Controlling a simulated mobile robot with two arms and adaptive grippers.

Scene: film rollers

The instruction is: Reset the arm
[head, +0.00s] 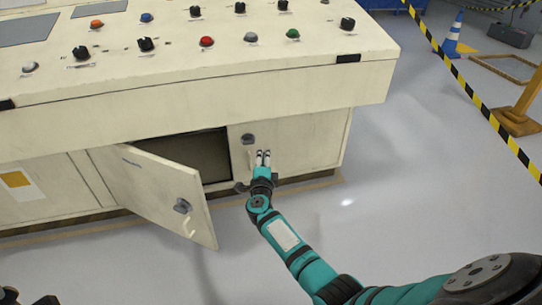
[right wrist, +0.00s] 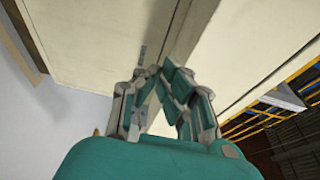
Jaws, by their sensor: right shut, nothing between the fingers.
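My right arm, teal and black, reaches in from the lower right of the head view. My right gripper (head: 263,156) is in front of the closed cabinet door (head: 310,142), just right of its handle. Its fingers are shut and empty; whether they touch the door is unclear. In the right wrist view the fingertips (right wrist: 160,68) come together in front of pale panels. The left cabinet door (head: 160,192) stands open, swung outward, with a dark opening (head: 200,152) behind it. My left gripper is not seen; a dark part, perhaps mine, shows at the lower left corner.
The cream console (head: 230,85) with several knobs and buttons overhangs the doors. Grey floor (head: 400,190) is free to the right. Black-and-yellow tape (head: 470,88), a blue-and-white cone (head: 453,35) and a yellow stand (head: 518,115) are at the right.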

